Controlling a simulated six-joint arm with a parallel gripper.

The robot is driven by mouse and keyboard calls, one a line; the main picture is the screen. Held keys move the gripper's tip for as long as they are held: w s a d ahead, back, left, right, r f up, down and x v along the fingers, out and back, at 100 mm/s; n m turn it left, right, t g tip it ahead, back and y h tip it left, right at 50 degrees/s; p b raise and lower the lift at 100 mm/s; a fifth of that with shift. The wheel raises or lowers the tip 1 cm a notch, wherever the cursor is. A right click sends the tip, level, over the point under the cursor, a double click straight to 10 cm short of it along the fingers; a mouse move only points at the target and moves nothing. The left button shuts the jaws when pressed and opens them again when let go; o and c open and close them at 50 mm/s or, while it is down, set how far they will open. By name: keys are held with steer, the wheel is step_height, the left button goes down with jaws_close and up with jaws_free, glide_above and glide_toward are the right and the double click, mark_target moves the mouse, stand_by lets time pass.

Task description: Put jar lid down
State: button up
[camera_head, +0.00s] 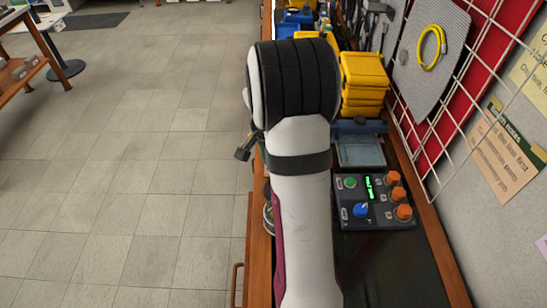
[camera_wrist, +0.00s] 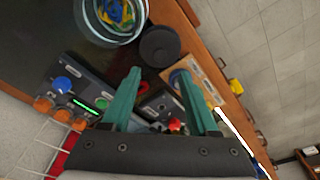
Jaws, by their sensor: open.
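The jar lid, a dark round disc (camera_wrist: 160,46), shows in the wrist view beside the open glass jar (camera_wrist: 112,20), which holds coloured pieces. The lid appears to lie flat on the bench, close to the jar's rim in the picture; I cannot tell whether they touch. My gripper (camera_wrist: 159,74) is open, its two green fingers spread apart with nothing between them. The lid lies just beyond the fingertips. In the head view my arm hides the lid, and only a sliver of the jar (camera_head: 268,215) shows at its left.
A control box with orange knobs (camera_head: 372,201) stands right of my arm, also in the wrist view (camera_wrist: 78,98). Yellow bins (camera_head: 363,80) are stacked behind it. A wire grid and wall bound the right. The bench's wooden edge (camera_wrist: 180,20) passes near the lid.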

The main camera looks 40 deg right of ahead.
steer(key=s+a+r+n+y, duration=0.1)
steer(key=s+a+r+n, duration=0.15)
steer(key=a+r, duration=0.4)
steer(key=s+a+r+n, duration=0.2)
steer(key=a+r+n, duration=0.1)
steer(key=a, duration=0.6)
steer(key=s+a+r+n+y, duration=0.1)
steer(key=s+a+n, duration=0.6)
steer(key=s+a, duration=0.7)
steer(key=shift+y, duration=0.8)
